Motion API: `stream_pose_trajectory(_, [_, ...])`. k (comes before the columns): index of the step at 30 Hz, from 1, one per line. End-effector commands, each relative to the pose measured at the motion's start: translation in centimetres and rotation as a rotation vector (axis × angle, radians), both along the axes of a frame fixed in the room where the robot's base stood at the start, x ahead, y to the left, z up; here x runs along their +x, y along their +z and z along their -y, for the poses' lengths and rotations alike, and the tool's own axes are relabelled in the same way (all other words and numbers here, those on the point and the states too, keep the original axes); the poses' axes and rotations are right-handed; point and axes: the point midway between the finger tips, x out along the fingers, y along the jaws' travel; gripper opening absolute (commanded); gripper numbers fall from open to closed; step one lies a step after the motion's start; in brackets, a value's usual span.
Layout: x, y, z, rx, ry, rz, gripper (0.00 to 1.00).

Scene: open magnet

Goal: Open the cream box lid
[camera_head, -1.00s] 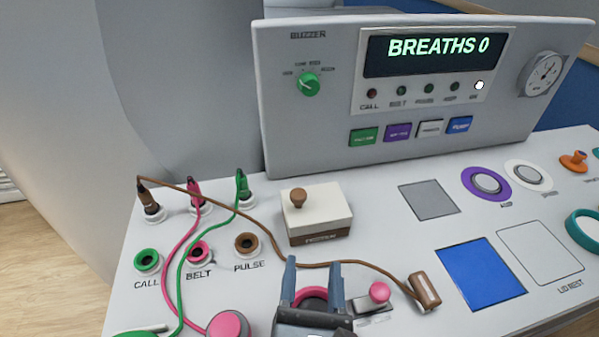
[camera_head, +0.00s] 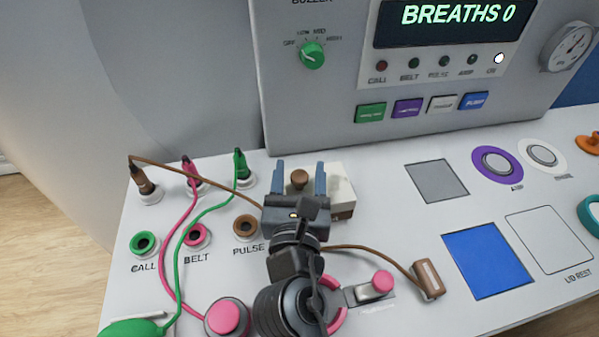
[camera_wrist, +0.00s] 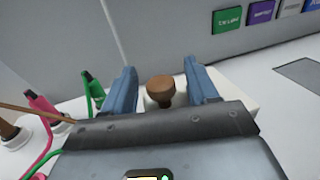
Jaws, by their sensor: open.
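The cream box (camera_head: 341,184) stands on the white worktop, its lid on and a brown knob (camera_head: 299,178) on top. My gripper (camera_head: 299,180) hides much of the box in the head view. The gripper is open, with one blue finger on each side of the knob in the picture. In the wrist view the knob (camera_wrist: 160,90) shows between the two fingers (camera_wrist: 163,88), with gaps on both sides, and part of the cream lid (camera_wrist: 240,104) shows at the right. Whether the fingertips are level with the knob I cannot tell.
A brown cable (camera_head: 375,253) passes near the box to a brown plug (camera_head: 428,279). Pink and green cables lie left. An outlined LID REST area (camera_head: 548,240) is bare at the right, beside a blue square (camera_head: 487,260). The console (camera_head: 300,90) stands behind.

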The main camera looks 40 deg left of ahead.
Motion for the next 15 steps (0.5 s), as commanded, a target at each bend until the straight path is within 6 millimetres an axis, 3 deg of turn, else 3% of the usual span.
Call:
stream_pose_trajectory(7, [0.05,-0.01,-0.06,0.001,0.001,-0.001,0.58])
stream_pose_trajectory(15, [0.04,-0.01,-0.05,0.001,0.001,-0.001,0.33])
